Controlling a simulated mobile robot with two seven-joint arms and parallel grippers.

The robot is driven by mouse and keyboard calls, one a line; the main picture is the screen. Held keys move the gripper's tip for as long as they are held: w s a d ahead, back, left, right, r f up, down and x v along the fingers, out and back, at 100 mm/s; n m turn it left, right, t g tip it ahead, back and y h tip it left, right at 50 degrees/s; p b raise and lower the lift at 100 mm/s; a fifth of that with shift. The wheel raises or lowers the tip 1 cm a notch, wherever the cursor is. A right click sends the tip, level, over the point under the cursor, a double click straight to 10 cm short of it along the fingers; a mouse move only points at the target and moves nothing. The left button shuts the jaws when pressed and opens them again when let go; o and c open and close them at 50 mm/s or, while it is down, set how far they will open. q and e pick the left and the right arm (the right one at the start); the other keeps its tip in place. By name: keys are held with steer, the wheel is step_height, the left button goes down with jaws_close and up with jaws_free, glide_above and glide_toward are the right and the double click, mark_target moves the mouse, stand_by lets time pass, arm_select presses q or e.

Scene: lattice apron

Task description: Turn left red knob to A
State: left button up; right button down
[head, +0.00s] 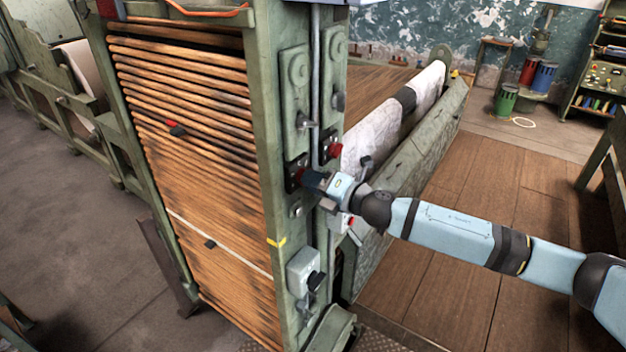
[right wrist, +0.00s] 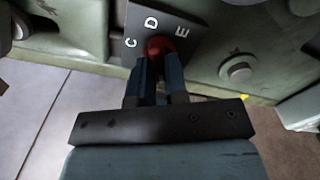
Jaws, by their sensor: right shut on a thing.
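The left red knob (right wrist: 160,46) sits on a dark dial plate (right wrist: 190,25) on the green machine post (head: 282,225). The letters C, D and E show on the plate around the knob; no A is visible. My right gripper (right wrist: 160,75) is shut on the knob, with its dark fingers on both sides. In the head view, my right gripper (head: 308,179) reaches the plate from the right and covers most of the knob. Which letter the knob points to cannot be told. My left gripper is not in view.
A second red knob (head: 335,150) on its own plate is up and to the right, close to my right gripper. Black levers (head: 338,101) and a grey switch box (head: 303,270) are on the posts nearby.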

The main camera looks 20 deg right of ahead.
steer(key=shift+n, duration=0.3)
steer(key=c, duration=1.1)
jaws_free()
steer(key=shift+c, duration=0.2)
steer(key=shift+s+d, duration=0.1)
steer(key=b+v, duration=0.4)
steer(key=v, duration=0.9)
steer(key=shift+s+d, duration=0.15)
steer(key=shift+s, duration=0.1)
